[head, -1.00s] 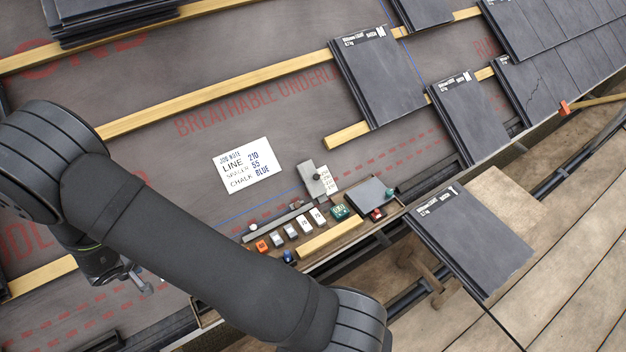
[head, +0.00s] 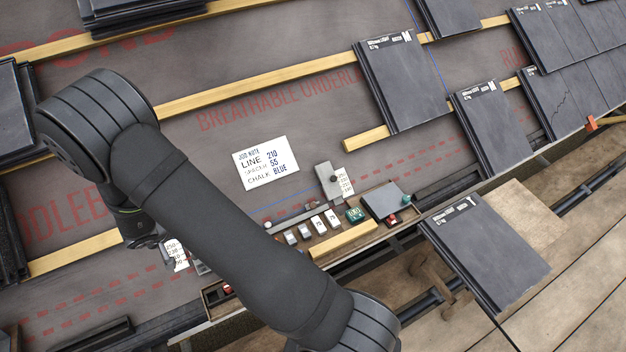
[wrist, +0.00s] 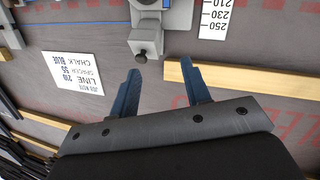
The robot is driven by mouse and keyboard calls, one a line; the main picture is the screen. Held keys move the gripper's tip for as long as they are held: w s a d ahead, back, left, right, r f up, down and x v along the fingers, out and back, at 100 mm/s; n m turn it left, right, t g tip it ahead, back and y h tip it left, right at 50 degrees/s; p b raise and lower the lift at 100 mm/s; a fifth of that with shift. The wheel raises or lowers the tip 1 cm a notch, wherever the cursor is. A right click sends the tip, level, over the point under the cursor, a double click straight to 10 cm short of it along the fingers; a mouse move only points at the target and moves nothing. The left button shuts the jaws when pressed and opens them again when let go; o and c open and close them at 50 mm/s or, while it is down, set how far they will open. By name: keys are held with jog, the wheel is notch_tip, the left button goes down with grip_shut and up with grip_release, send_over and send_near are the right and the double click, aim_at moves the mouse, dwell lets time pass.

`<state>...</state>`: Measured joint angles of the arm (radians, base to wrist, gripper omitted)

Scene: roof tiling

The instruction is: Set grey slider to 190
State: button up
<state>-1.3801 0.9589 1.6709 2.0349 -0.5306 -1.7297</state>
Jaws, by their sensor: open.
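In the wrist view a grey slider block (wrist: 160,32) with a small dark knob (wrist: 141,57) stands just ahead of my gripper. A white scale (wrist: 215,18) beside it shows 210, 230 and 250; I cannot read the slider's setting. My gripper (wrist: 162,84) is open, its two blue fingers empty and apart from the knob. In the head view my gripper (head: 148,241) is by a white scale (head: 176,253), and my arm hides most of that device. A second grey block with a knob (head: 328,181) stands by another scale (head: 346,183) to the right.
A job note (head: 265,161) reads line 210, spacer 55, chalk blue. A wooden tray (head: 402,222) holds several small items. A wooden batten (wrist: 255,83) lies right of my fingers in the wrist view. Slate stacks (head: 403,85) lie on the roof.

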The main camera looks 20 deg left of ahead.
jog(key=w+d+f+m+g, duration=0.1)
jog(key=w+d+m, duration=0.3)
jog(key=w, duration=0.5)
jog(key=w+d+f+m, duration=0.1)
jog(key=w+d+m, duration=0.35)
jog(key=w, duration=0.35)
jog(key=m+t+y, duration=0.5)
jog(key=m+y, duration=0.3)
jog(key=m, duration=2.2)
send_near(334, 178)
jog(key=shift+n, duration=0.25)
jog(key=x, duration=0.8)
jog(key=shift+w+a+f, duration=0.1)
jog(key=shift+w+a, duration=0.05)
jog(key=shift+a, duration=0.05)
